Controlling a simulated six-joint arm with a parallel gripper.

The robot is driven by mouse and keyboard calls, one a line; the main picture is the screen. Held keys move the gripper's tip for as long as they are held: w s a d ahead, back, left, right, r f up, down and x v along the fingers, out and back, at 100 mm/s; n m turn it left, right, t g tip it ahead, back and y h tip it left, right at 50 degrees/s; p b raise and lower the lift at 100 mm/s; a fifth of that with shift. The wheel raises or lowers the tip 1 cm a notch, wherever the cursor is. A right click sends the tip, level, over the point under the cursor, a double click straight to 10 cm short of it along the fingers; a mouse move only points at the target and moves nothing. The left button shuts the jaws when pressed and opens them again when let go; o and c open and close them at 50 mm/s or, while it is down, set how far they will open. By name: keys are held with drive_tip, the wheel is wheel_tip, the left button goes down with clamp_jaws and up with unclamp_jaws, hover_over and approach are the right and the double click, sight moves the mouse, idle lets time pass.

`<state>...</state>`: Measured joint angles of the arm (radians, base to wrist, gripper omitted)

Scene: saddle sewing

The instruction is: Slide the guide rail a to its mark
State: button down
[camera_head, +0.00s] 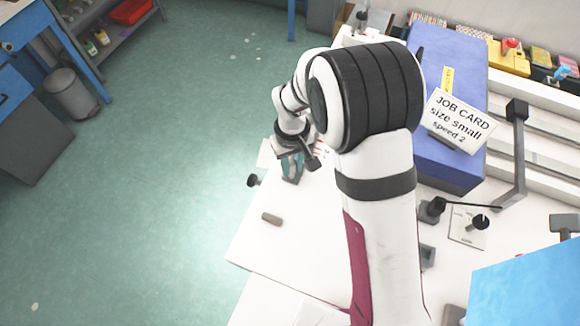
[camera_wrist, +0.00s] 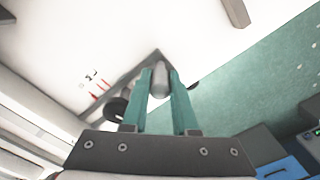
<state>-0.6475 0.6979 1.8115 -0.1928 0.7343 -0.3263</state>
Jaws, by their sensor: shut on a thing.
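My gripper (camera_wrist: 160,72) has its two teal fingers closed on a grey rounded post (camera_wrist: 159,84) in the wrist view. The post appears to belong to the guide rail, a dark grey bar (camera_wrist: 124,84) running down-left from the fingertips; the fingers hide part of it. Small red marks (camera_wrist: 97,91) with dark printing lie on the white table beside the bar. In the head view, my gripper (camera_head: 291,168) is low over the table's far left corner, and its hold is too small to make out. Which mark is the rail's own, I cannot tell.
A black knob (camera_head: 253,180) sticks out at the white table's left edge. A blue block (camera_head: 445,160) with a job card reading "size small, speed 2" (camera_head: 459,120) stands right of my arm.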

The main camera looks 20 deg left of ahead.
drive_tip(key=c, duration=0.7)
unclamp_jaws()
drive_tip(key=shift+r, duration=0.1)
wheel_tip(320, 180, up, 16)
drive_tip(key=shift+f, duration=0.15)
drive_tip(key=s+d+r+m+y, duration=0.1)
drive_tip(key=s+d+r+m, duration=0.1)
drive_tip(key=s+d+m, duration=0.55)
drive_tip(key=s+d+r+m, duration=0.2)
drive_tip(key=s+d+r, duration=0.15)
drive_tip(key=d, duration=0.65)
drive_tip(key=s+d+f+m, duration=0.1)
drive_tip(key=s, duration=0.2)
drive_tip(key=s+d+f+m, duration=0.1)
drive_tip(key=s+m, duration=0.1)
drive_tip(key=s+d+f+m, duration=0.1)
drive_tip(key=s+m, duration=0.1)
drive_tip(key=s, duration=0.1)
drive_tip(key=shift+s+d+f+y, duration=0.15)
drive_tip(key=shift+s+d+y, duration=0.15)
drive_tip(key=shift+y, duration=0.1)
